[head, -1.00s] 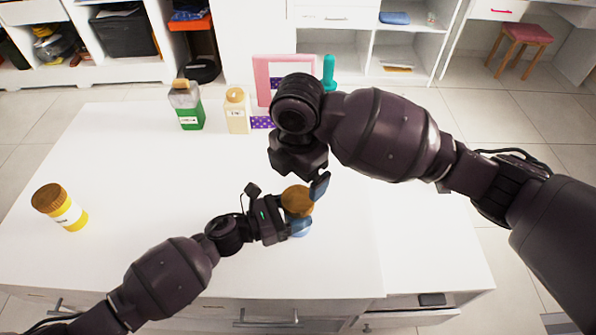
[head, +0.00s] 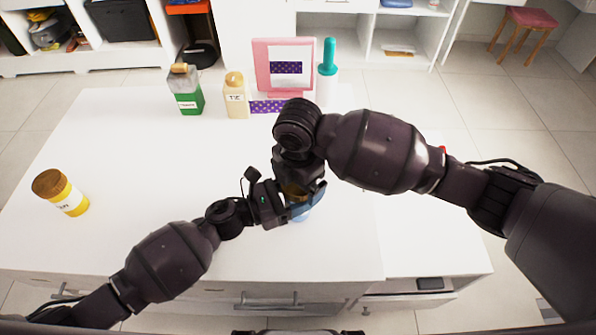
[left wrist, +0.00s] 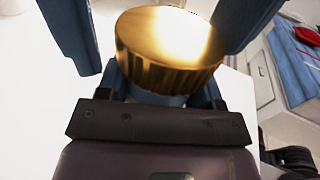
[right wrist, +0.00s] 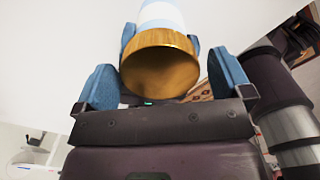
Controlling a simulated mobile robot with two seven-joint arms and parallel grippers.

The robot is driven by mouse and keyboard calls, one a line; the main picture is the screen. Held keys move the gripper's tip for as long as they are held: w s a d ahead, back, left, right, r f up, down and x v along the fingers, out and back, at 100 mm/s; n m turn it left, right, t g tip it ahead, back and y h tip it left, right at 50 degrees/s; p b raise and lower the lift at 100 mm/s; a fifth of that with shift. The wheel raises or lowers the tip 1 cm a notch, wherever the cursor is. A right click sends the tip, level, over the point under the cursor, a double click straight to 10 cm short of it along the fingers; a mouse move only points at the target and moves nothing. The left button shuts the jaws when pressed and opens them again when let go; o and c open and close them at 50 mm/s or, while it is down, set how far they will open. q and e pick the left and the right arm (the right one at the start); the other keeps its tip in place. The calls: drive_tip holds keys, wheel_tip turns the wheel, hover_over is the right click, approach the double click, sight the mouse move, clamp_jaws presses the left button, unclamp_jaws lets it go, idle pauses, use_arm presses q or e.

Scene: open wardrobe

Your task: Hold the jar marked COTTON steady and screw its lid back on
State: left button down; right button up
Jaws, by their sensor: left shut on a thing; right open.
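A light-blue jar (head: 300,214) stands near the front of the white table, with a golden-brown lid (head: 292,190) on top. No label is visible on it. My left gripper (head: 287,208) is shut on the jar's body from the side. The lid shows above its fingers in the left wrist view (left wrist: 168,50). My right gripper (head: 305,192) is over the jar, pointing down. In the right wrist view its open blue fingers (right wrist: 165,82) stand either side of the lid (right wrist: 160,65), with gaps. How the lid sits on the rim is hidden.
A yellow jar with a brown lid (head: 61,192) stands at the table's left. A green bottle (head: 187,92), a beige bottle (head: 237,97), a pink frame (head: 284,68) and a teal-topped white bottle (head: 328,73) stand at the back. The table's left middle is clear.

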drive_tip(key=shift+f, duration=0.15)
drive_tip(key=c, duration=1)
drive_tip(key=shift+o, duration=0.2)
drive_tip(key=m, duration=0.5)
drive_tip(key=shift+m, duration=0.4)
drive_tip(key=m, duration=0.4)
drive_tip(key=o, duration=1)
